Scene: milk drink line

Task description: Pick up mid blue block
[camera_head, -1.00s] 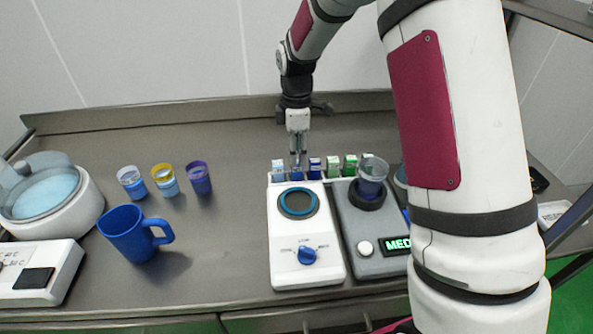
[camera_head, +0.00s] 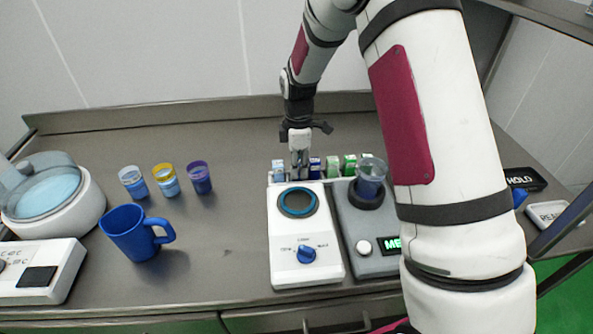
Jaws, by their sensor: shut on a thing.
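A row of small blocks stands in a white rack (camera_head: 313,183) behind the two machines. A light blue block (camera_head: 278,168) is at its left end, then a dark blue block (camera_head: 315,168) and several green blocks (camera_head: 349,165) to the right. My gripper (camera_head: 300,174) points down into the row between the light blue and dark blue blocks. It is shut on the mid blue block, which the fingers almost wholly hide. The grip looks low, at rack height.
A blue mug (camera_head: 130,233), small cups (camera_head: 167,180) and a round lidded device (camera_head: 50,200) are left. Bare counter lies between.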

